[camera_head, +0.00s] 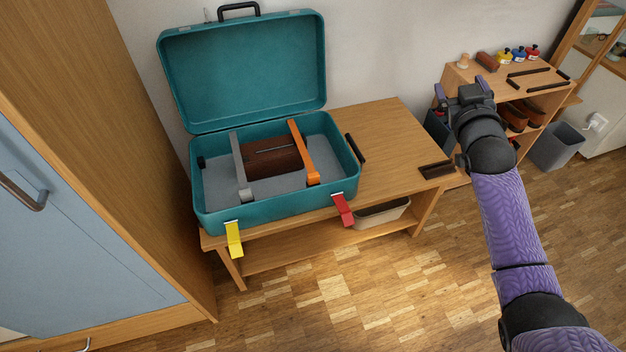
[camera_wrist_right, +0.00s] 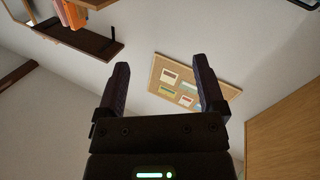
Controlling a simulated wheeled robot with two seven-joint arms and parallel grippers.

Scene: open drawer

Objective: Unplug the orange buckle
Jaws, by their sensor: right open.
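An open teal suitcase (camera_head: 270,211) stands on a wooden table, its lid (camera_head: 245,75) raised against the wall. Inside, an orange strap with its buckle end (camera_head: 313,178) and a grey strap with its buckle end (camera_head: 245,194) run across a brown item (camera_head: 272,164). The orange buckle lies near the front wall of the case, and it looks fastened, though it is small in view. My right gripper (camera_head: 464,86) is open and empty, raised well to the right of the suitcase. It also shows in the right wrist view (camera_wrist_right: 162,92), with nothing between its fingers. My left gripper is not seen.
A yellow latch (camera_head: 234,239) and a red latch (camera_head: 342,209) hang from the case front. The wooden table (camera_head: 390,140) is clear to the right, except for a small dark tray (camera_head: 436,170). A shelf unit (camera_head: 510,75) and a grey bin (camera_head: 556,148) stand at right; a cabinet (camera_head: 60,180) at left.

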